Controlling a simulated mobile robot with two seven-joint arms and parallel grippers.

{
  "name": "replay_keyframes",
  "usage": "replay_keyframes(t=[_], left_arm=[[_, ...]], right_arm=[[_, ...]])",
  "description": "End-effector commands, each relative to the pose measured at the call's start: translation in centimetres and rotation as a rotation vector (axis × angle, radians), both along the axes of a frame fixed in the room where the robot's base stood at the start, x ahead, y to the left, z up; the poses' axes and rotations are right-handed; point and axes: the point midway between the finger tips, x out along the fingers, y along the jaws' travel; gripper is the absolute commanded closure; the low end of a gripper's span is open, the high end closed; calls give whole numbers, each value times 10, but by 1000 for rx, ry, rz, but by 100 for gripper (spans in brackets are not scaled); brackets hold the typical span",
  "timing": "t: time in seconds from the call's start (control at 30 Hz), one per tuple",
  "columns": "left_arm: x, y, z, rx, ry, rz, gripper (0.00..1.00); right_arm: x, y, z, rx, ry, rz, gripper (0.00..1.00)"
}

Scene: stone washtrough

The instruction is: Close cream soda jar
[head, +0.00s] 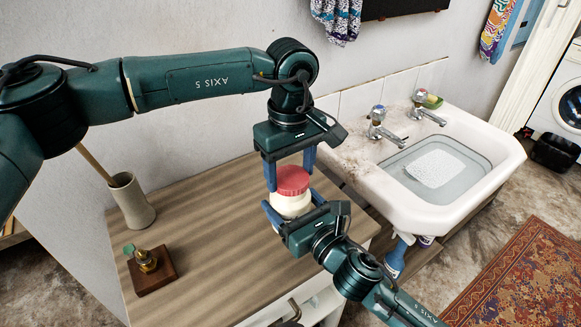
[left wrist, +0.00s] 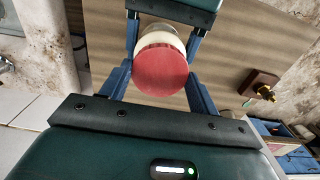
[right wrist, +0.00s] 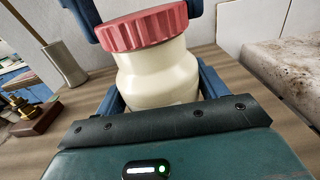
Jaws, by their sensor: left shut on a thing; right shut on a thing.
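The cream jar (head: 291,205) stands upright over the right part of the wooden counter, with a ridged red lid (head: 292,180) on its top. The lid fills the middle of the left wrist view (left wrist: 162,70); in the right wrist view the lid (right wrist: 141,27) sits over the jar's neck and the cream body (right wrist: 158,78) is below. My left gripper (head: 290,176) comes down from above and is shut on the lid. My right gripper (head: 283,208) comes from the front right and is shut on the jar body. Whether the lid is fully tightened, I cannot tell.
A stone sink (head: 387,205) with taps and water stands to the right. On the counter (head: 215,235), a beige vase (head: 131,201) stands at the left and a small brass object on a wooden block (head: 150,270) at the front left. The counter between is clear.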

Motion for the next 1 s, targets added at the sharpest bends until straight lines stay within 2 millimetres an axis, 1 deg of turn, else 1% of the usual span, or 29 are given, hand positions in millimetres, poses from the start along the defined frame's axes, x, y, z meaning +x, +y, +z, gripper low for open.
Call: replay_keyframes(t=[0.17,0.73,0.77,0.87,0.97,1.0], left_arm=[[0,0,-1,0,0,0,60],[0,0,-12,0,0,0,60],[0,0,-12,-1,-1,0,60],[0,0,-12,-1,0,-37,60],[0,0,-12,-1,1,-166,60],[0,0,-12,-1,1,-244,60]], right_arm=[[0,0,0,0,0,0,69],[0,0,0,0,0,0,69],[0,0,0,0,0,0,92],[0,0,0,0,0,0,92],[0,0,0,-1,1,0,92],[0,0,0,0,0,0,92]])
